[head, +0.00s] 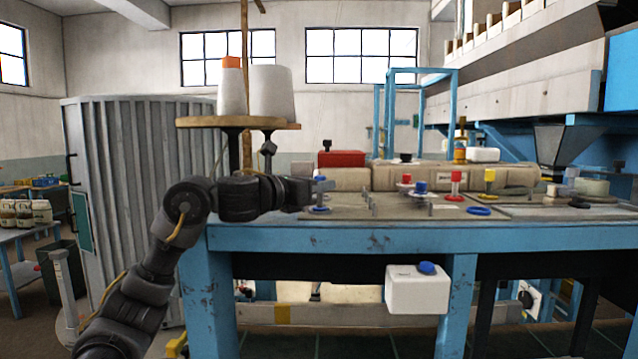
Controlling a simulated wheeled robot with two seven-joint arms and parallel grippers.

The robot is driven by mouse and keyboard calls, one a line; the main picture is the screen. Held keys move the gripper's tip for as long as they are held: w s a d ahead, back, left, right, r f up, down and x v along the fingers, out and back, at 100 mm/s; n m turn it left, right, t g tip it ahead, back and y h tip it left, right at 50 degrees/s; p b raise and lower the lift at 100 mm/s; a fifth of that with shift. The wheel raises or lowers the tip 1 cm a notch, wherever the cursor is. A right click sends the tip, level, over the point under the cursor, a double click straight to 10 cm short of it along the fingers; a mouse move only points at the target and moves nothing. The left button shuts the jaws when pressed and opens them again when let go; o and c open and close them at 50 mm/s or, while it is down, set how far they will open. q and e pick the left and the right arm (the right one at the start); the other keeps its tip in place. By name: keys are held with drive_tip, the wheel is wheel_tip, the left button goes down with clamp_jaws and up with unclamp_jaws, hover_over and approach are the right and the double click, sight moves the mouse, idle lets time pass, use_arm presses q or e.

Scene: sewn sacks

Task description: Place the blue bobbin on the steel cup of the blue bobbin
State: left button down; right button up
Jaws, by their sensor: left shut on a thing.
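My left gripper (312,193) reaches in from the left above the table's left end. A steel cup there cannot be made out clearly. Another blue piece (420,188) stands further right among red and yellow bobbins. A second blue ring (479,211) lies on the table right of centre. My right gripper is not in view.
The blue-framed table (400,238) carries short steel pins, a red box (341,158) and pale sacks (400,177) along its back. A round wooden stand (240,122) with large white cones rises behind my left arm. A white box (417,291) hangs at the table's front.

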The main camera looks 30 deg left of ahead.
use_arm(q)
drive_tip(key=shift+f, duration=0.2)
drive_tip(key=c, duration=1.2)
unclamp_jaws()
drive_tip(key=shift+c, duration=0.2)
drive_tip(key=shift+r, duration=0.1)
